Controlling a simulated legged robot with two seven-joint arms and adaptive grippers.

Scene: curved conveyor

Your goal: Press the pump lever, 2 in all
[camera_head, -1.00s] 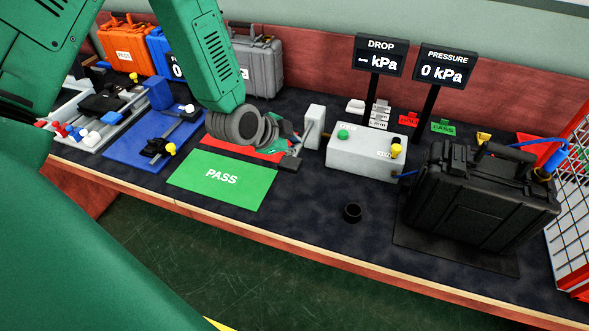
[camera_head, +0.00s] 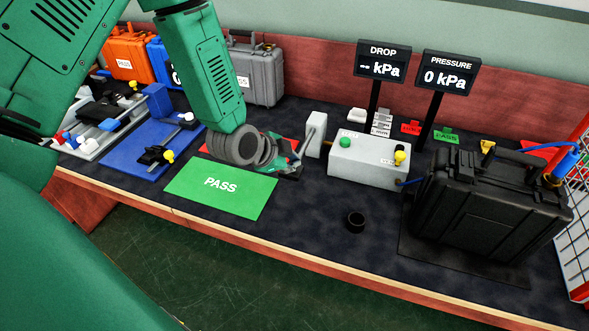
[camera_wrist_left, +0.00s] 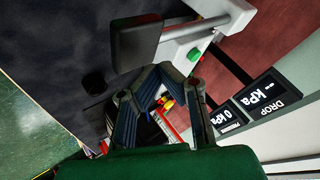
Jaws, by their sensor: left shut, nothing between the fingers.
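The pump lever (camera_head: 315,134) ends in a pale upright paddle at the left end of the light grey pump box (camera_head: 367,158). In the left wrist view the paddle (camera_wrist_left: 138,42) looks dark and sits on a metal rod (camera_wrist_left: 205,27) leading to the box. My left gripper (camera_head: 294,162) is shut and empty, low over the bench just left of the paddle; its fingers (camera_wrist_left: 168,73) lie below the paddle in the wrist view. I cannot tell whether they touch. The pressure display (camera_head: 447,75) reads 0 kPa. My right gripper is not in view.
A green PASS mat (camera_head: 222,186) lies in front of my left gripper. A black case (camera_head: 485,205) with a blue hose (camera_head: 565,165) stands at right. A small black ring (camera_head: 355,221) lies near the front edge. The drop display (camera_head: 383,68) shows dashes.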

